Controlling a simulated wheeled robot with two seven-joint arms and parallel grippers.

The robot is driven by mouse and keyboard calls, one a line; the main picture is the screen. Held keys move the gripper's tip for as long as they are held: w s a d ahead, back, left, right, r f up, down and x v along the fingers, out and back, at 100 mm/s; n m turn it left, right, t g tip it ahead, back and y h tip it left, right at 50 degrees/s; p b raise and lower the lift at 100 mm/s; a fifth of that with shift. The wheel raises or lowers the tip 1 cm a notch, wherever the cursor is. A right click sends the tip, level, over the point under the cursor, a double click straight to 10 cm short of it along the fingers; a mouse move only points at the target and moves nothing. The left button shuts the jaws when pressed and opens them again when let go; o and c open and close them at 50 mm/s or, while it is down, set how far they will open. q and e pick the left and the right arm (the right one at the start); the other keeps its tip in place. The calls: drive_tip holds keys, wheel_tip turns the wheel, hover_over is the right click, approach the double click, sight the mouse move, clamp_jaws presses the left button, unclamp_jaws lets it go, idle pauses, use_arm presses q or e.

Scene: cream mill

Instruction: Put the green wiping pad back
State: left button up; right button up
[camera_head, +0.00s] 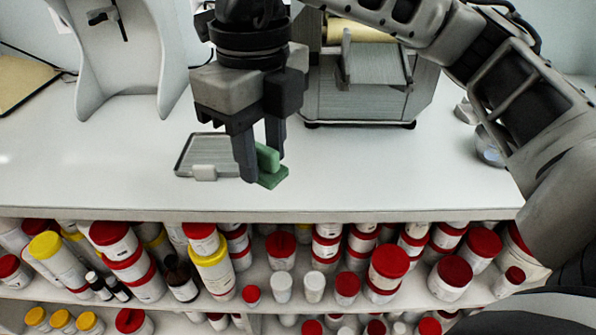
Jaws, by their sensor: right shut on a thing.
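The green wiping pad (272,179) has a flat base and a raised grip block on top. My right gripper (260,166) points down and is shut on the pad's raised grip, above the front part of the white counter. I cannot tell whether the pad's underside touches the counter. A shallow grey tray (186,154) lies just left of the gripper, partly hidden behind its finger. A small white block (204,173) sits at the tray's front edge. My left gripper does not show.
A grey roller machine (365,92) stands behind the gripper. A white stand (118,60) is at the back left. Metal bowls (488,147) sit at the right. Shelves of red- and yellow-lidded jars (388,265) lie below the counter's front edge (400,214). The counter right of the pad is clear.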

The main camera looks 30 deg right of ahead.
drive_tip(key=shift+w+r+m, duration=0.2)
drive_tip(key=shift+m, duration=0.7)
drive_tip(key=w+d+f, duration=0.2)
drive_tip(key=d, duration=0.1)
drive_tip(key=w+d+f+p, duration=0.1)
drive_tip(key=w+d+f, duration=0.1)
drive_tip(key=d+f, duration=0.1)
drive_tip(key=w+d+f, duration=0.2)
drive_tip(key=d+f, duration=0.1)
drive_tip(key=d, duration=0.1)
drive_tip(key=shift+w+d, duration=0.2)
drive_tip(key=shift+w, duration=0.15)
drive_tip(key=shift+w+d+f, duration=0.25)
drive_tip(key=shift+d+f, duration=0.05)
drive_tip(key=shift+f, duration=0.2)
drive_tip(key=f, duration=0.2)
drive_tip(key=f+p, duration=0.1)
drive_tip(key=shift+w+d+f, duration=0.1)
drive_tip(key=shift+w+d, duration=0.05)
drive_tip(key=shift+d, duration=0.15)
drive_tip(key=shift+f, duration=0.3)
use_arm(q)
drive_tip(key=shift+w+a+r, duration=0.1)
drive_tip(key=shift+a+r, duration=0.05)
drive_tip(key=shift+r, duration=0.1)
